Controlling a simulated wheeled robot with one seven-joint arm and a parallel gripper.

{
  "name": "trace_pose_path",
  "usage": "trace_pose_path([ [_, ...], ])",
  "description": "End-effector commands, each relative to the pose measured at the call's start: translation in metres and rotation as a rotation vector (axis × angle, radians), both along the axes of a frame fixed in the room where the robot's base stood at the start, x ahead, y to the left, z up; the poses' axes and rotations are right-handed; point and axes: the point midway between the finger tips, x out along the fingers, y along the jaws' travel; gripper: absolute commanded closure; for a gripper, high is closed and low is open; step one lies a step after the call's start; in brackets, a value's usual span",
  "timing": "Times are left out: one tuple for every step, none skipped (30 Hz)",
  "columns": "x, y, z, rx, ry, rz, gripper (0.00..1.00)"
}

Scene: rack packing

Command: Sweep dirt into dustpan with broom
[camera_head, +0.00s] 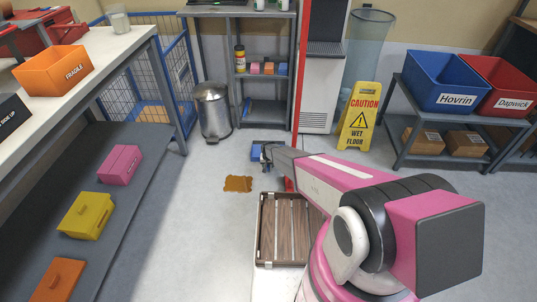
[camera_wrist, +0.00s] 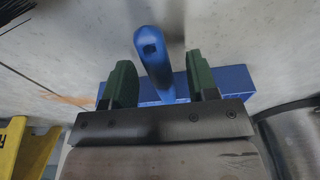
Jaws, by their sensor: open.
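The brown dirt patch (camera_head: 238,184) lies on the grey floor. The blue dustpan (camera_head: 257,152) lies on the floor just beyond it, partly hidden by my gripper (camera_head: 267,154). In the wrist view, my gripper's green fingers (camera_wrist: 160,85) are apart. The blue handle (camera_wrist: 153,58) stands between them with visible gaps on both sides. The blue pan body (camera_wrist: 236,82) shows behind the fingers.
A metal trash can (camera_head: 213,110) and a yellow wet-floor sign (camera_head: 357,118) stand beyond the dustpan. A grey shelf bench (camera_head: 120,180) runs along the left.

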Motion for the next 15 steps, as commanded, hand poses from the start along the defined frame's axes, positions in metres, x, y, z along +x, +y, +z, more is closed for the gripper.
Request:
trace_pose_path([
  [0.000,0.000,0.000,0.000,0.000,0.000,0.47],
  [0.000,0.000,0.000,0.000,0.000,0.000,0.57],
  [0.000,0.000,0.000,0.000,0.000,0.000,0.70],
  [0.000,0.000,0.000,0.000,0.000,0.000,0.79],
  [0.000,0.000,0.000,0.000,0.000,0.000,0.89],
  [0.000,0.000,0.000,0.000,0.000,0.000,1.00],
  [0.000,0.000,0.000,0.000,0.000,0.000,1.00],
  [0.000,0.000,0.000,0.000,0.000,0.000,1.00],
  [0.000,0.000,0.001,0.000,-0.001,0.000,1.00],
  [0.000,0.000,0.001,0.000,-0.001,0.000,1.00],
  [0.000,0.000,0.001,0.000,-0.001,0.000,1.00],
  [0.000,0.000,0.003,0.000,-0.001,0.000,1.00],
  [0.000,0.000,0.005,0.000,-0.001,0.000,1.00],
  [0.000,0.000,0.007,0.000,-0.002,0.000,1.00],
  [0.000,0.000,0.010,0.001,-0.002,0.000,1.00],
])
